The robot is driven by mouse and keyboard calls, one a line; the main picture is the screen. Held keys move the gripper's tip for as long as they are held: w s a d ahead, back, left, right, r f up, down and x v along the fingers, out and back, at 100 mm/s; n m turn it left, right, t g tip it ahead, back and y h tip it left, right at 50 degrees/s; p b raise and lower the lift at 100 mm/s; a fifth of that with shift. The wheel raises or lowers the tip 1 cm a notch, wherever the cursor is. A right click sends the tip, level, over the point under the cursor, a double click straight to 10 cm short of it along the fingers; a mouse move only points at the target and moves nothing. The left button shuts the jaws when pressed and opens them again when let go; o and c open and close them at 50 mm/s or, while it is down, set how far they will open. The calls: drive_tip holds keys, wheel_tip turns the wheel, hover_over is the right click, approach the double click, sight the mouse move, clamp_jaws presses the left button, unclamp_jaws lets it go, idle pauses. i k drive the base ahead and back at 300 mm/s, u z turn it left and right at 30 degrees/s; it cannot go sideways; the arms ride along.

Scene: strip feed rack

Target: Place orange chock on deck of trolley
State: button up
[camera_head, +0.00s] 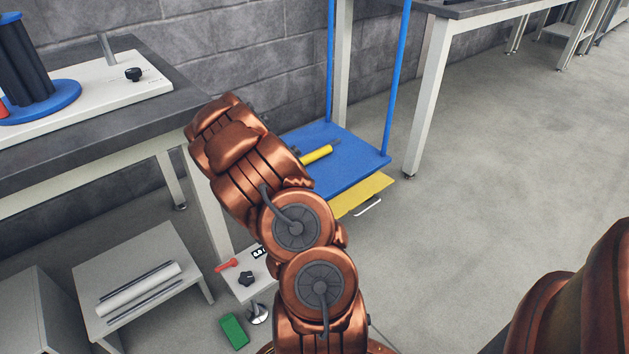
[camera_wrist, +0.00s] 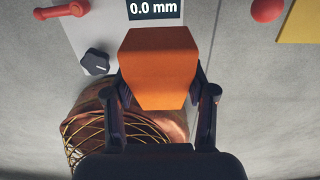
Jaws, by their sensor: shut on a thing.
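The orange chock (camera_wrist: 158,68) is between the two dark fingers of my gripper (camera_wrist: 160,95) in the wrist view. My gripper is shut on it, with one finger against each side. In the head view my copper arm hides the gripper and the chock. The trolley shows in the head view, with a blue deck (camera_head: 352,172) and blue uprights, behind and right of my arm. A yellow cylindrical thing with a dark end (camera_head: 317,154) lies on the deck. The deck's left part is hidden by my arm.
A grey box with a red lever (camera_head: 227,265), black knob (camera_head: 246,278) and display stands below my arm. A green block (camera_head: 234,331) lies on the floor. A dark-topped bench (camera_head: 100,125) is left, a low table (camera_head: 140,262) below it. Floor right of the trolley is clear.

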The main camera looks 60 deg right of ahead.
sight(318, 171)
drive_tip(key=k, duration=0.5)
drive_tip(key=u, duration=3.05)
drive_tip(key=k, duration=2.15)
drive_tip(key=z, duration=2.35)
drive_tip(key=i, duration=0.5)
drive_tip(key=z, duration=0.1)
